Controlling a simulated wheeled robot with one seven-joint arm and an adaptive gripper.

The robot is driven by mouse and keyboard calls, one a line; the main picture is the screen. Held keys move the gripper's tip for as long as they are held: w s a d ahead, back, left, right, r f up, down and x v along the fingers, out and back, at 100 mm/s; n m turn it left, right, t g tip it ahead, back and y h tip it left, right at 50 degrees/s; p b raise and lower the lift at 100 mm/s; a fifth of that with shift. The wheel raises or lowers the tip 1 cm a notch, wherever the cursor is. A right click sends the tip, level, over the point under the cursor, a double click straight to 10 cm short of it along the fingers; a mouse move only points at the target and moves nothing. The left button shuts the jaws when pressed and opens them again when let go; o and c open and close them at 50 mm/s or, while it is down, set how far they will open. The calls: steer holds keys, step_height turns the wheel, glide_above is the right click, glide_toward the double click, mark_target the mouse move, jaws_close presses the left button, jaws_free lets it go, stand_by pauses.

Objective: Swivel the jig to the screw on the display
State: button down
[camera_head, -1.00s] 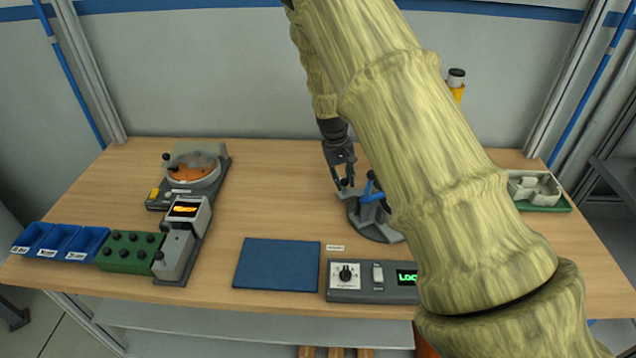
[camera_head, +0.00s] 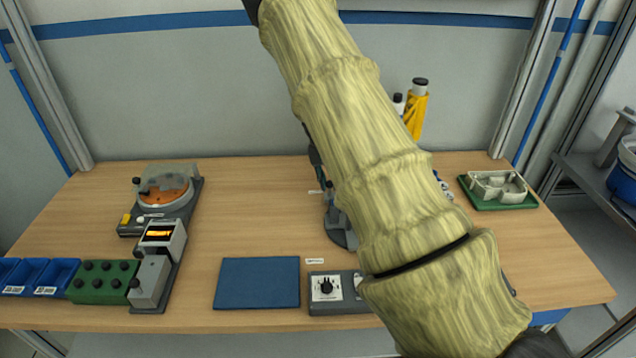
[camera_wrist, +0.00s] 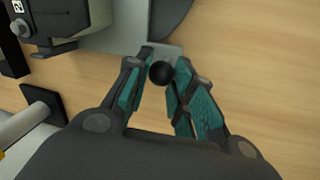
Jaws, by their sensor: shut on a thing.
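The jig (camera_head: 338,232), with a round dark grey base, stands at the middle of the table, mostly hidden behind my arm in the head view. In the wrist view its light grey plate (camera_wrist: 118,38) carries a black ball knob (camera_wrist: 160,74). My gripper (camera_wrist: 165,60) has its teal-padded fingers on either side of this knob and is shut on it. A small display (camera_head: 160,234) on the grey unit at the left shows an orange shape, too small to read.
A bowl feeder (camera_head: 165,188), green block with knobs (camera_head: 103,282) and blue bins (camera_head: 45,275) are at the left. A blue mat (camera_head: 257,283) and control box (camera_head: 326,290) lie in front. A green tray (camera_head: 520,204) holds a casting at the right.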

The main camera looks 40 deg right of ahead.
steer(key=shift+d+r+m, duration=0.1)
steer(key=shift+d+m, duration=0.2)
stand_by(0.4)
steer(key=c, duration=1.2)
jaws_free()
steer(key=shift+s+r, duration=0.1)
steer(key=shift+s, duration=0.1)
steer(key=shift+a, duration=0.15)
steer(key=shift+w, duration=0.15)
step_height(320, 180, up, 12)
steer(key=w+a, duration=0.1)
steer(key=shift+w+a, duration=0.2)
steer(key=shift+w, duration=0.05)
